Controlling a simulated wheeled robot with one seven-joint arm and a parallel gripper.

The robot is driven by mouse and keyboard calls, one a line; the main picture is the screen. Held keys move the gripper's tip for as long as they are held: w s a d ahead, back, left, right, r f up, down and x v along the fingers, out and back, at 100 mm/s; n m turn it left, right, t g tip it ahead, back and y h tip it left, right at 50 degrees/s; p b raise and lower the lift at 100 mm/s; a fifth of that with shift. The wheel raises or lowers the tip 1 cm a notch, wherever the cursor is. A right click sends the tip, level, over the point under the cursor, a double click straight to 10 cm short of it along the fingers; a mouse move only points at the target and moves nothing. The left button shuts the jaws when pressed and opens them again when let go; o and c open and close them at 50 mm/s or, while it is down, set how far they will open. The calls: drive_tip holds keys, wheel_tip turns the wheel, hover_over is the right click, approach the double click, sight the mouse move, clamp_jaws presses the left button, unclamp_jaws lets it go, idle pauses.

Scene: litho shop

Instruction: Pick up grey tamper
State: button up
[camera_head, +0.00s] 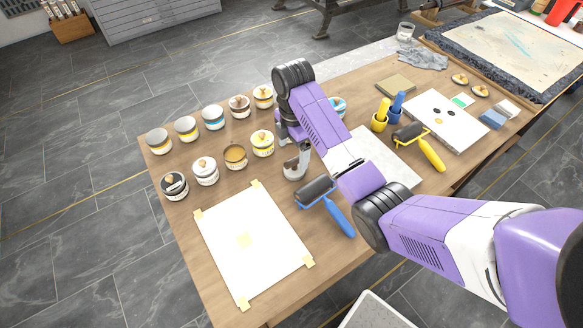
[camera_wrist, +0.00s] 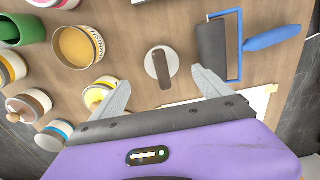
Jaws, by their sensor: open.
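The grey tamper (camera_wrist: 151,65) shows in the wrist view as a round pale base with a dark brown-grey bar handle, standing on the wooden table. It is partly hidden by my gripper in the head view, near the table's middle (camera_head: 289,169). My gripper (camera_wrist: 160,77) is open and empty, pointing down above the tamper. In the wrist view the tamper lies between and slightly beyond the two fingertips. I cannot tell the exact height of the fingers above it. My gripper also shows in the head view (camera_head: 302,160).
A black roller with a blue handle (camera_wrist: 272,38) lies close right of the tamper. An open ochre can (camera_wrist: 77,46) and a yellow-banded can (camera_wrist: 96,96) stand to its left. A taped white sheet (camera_head: 250,240) lies in front, and several more cans stand at the far left.

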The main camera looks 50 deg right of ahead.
drive_tip(key=f, duration=0.5)
drive_tip(key=f+p, duration=0.1)
drive_tip(key=f, duration=0.1)
drive_tip(key=shift+s+f, duration=0.2)
drive_tip(key=shift+s, duration=0.1)
drive_tip(key=shift+d, duration=0.1)
drive_tip(key=c, duration=1.8)
drive_tip(key=shift+o, duration=0.2)
drive_tip(key=shift+r, duration=0.15)
wheel_tip(320, 180, up, 11)
drive_tip(key=shift+w+f, duration=0.1)
wheel_tip(320, 180, up, 7)
drive_tip(key=p, duration=0.7)
hover_over(294, 166)
drive_tip(key=d, duration=0.1)
drive_tip(key=shift+w+d+r+p, duration=0.1)
drive_tip(key=shift+w+r+p, duration=0.1)
drive_tip(key=shift+r+p, duration=0.25)
drive_tip(key=shift+w+r+p, duration=0.2)
drive_tip(key=shift+r+p, duration=0.15)
drive_tip(key=shift+r, duration=0.2)
